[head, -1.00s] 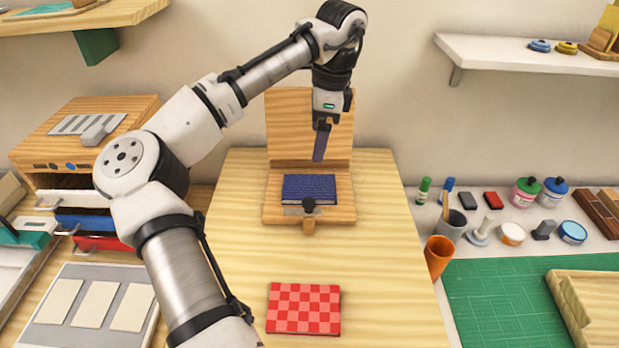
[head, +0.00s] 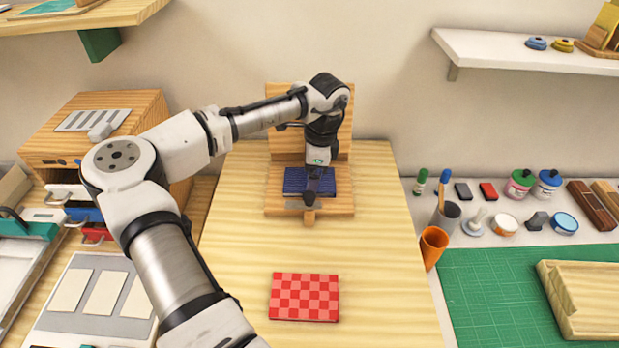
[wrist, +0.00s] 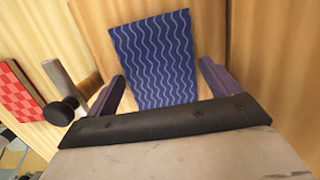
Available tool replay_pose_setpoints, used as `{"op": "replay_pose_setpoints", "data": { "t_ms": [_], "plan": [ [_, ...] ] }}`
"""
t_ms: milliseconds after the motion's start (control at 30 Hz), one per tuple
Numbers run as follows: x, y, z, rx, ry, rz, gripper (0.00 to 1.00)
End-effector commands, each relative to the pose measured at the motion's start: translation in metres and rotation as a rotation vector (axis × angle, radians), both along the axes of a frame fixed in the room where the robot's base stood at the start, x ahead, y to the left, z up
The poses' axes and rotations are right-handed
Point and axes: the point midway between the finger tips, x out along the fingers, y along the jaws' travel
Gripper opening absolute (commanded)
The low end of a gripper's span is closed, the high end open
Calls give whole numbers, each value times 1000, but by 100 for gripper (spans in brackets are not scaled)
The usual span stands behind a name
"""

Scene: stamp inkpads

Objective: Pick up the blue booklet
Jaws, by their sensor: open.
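The blue booklet (head: 296,182) has a wavy pattern and lies flat on a wooden stand in the middle of the table. In the wrist view the blue booklet (wrist: 155,55) lies between the two purple fingers. My gripper (head: 312,190) is above the booklet in the head view and hides part of it. In the wrist view my gripper (wrist: 162,88) is open, with one finger on each side of the booklet. I cannot tell whether the fingers touch it.
The wooden stand (head: 340,203) has an upright back board behind the booklet. A dark knob on a post (wrist: 62,110) stands close to the left finger. A red checkered booklet (head: 304,297) lies nearer the front. An orange cup (head: 433,246) stands at right.

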Motion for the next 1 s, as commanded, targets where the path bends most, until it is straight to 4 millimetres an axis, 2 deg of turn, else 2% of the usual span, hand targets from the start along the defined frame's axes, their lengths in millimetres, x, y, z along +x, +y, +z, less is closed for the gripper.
{"op": "replay_pose_setpoints", "data": {
  "t_ms": [200, 500, 800, 1000],
  "plan": [
    [0, 0, -2, 0, 0, 0, 88],
    [0, 0, -1, 0, 0, 0, 52],
    [0, 0, 1, -1, -1, 0, 52],
    [1, 0, 19, -1, -2, 0, 52]
  ]
}}
